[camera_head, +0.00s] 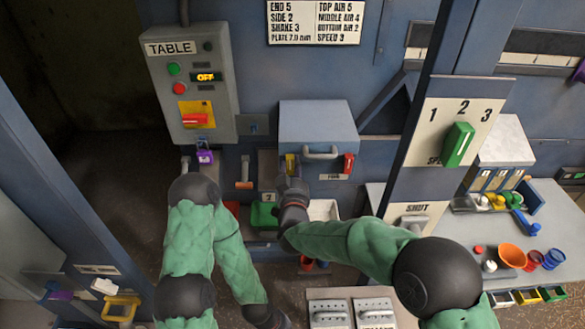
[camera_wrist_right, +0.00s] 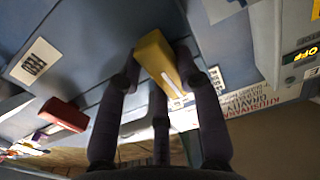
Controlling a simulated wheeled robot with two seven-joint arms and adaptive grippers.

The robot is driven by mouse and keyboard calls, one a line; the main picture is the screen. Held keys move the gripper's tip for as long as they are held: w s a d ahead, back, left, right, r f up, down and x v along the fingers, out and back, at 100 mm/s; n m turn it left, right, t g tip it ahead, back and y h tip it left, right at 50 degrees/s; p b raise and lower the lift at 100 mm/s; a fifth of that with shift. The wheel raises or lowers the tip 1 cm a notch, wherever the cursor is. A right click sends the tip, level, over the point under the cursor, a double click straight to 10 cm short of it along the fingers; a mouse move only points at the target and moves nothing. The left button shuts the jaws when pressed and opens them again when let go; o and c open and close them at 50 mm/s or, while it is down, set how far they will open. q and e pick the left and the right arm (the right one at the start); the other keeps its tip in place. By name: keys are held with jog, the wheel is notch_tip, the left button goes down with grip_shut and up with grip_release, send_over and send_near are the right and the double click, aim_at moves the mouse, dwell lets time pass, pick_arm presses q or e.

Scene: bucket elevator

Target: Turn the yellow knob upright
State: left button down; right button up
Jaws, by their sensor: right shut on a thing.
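A pale line runs along the knob's face, slanting down to the right in that view. In the head view my right gripper (camera_head: 292,186) reaches the knob from below.
A red knob (camera_head: 348,163) is right of the grey handle (camera_head: 320,153). The TABLE panel (camera_head: 191,85) reads OFF. A green knob (camera_head: 457,145) is on the speed plate. Cups and small bins stand on the bench at right. A blue post rises between.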

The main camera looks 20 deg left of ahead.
jog(key=o, duration=1.1)
jog(key=shift+o, duration=0.2)
jog(key=v, duration=1.2)
